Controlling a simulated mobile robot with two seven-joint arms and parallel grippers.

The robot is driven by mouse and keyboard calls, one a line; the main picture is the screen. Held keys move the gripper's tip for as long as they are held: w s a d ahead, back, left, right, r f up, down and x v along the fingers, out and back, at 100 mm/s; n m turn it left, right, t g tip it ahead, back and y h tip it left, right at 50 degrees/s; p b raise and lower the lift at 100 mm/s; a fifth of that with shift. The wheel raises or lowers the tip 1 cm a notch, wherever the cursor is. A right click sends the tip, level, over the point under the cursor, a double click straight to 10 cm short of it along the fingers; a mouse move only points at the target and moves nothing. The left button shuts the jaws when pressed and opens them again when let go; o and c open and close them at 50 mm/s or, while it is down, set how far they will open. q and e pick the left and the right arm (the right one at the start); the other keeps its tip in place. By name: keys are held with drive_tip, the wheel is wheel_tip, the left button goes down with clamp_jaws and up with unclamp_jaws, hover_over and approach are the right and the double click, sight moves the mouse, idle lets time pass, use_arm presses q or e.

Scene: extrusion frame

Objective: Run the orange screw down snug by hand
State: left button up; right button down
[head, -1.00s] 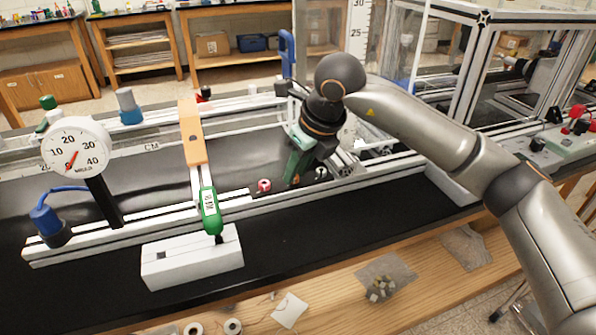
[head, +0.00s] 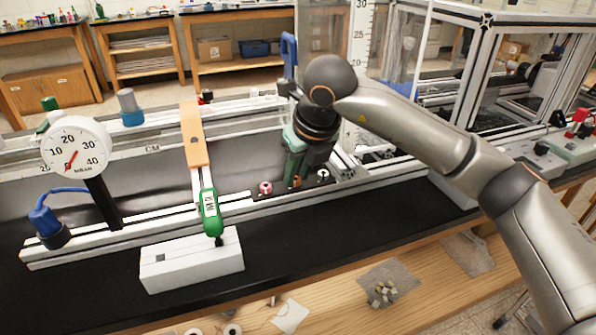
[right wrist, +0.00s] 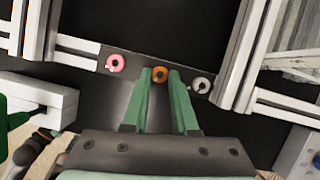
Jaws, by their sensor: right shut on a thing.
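The orange screw (right wrist: 160,75) is between the fingertips of my right gripper in the right wrist view. A sliver of orange (head: 297,181) shows by the fingers in the head view. My right gripper (right wrist: 159,78) has green fingers and is shut on the screw's head. In the head view my right gripper (head: 294,178) points down at the dark plate (right wrist: 135,66) on the frame's near rail. A pink screw (right wrist: 116,62) and a pale grey screw (right wrist: 200,84) sit on the plate on either side. The orange screw's shank is hidden. My left gripper is out of view.
A dial gauge (head: 76,147) stands at the left. An orange bar (head: 192,132) and a green-handled piece (head: 210,212) cross the frame, with a white block (head: 192,261) in front. A clear panel (head: 336,40) rises behind my right arm. The black bench front is largely clear.

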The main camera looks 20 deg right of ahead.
drive_tip(key=c, duration=0.9)
unclamp_jaws()
drive_tip(key=shift+r, duration=0.15)
drive_tip(key=shift+o, duration=1.1)
drive_tip(key=v, duration=1.2)
drive_tip(key=shift+s+r+p, duration=0.15)
drive_tip(key=shift+p, duration=0.15)
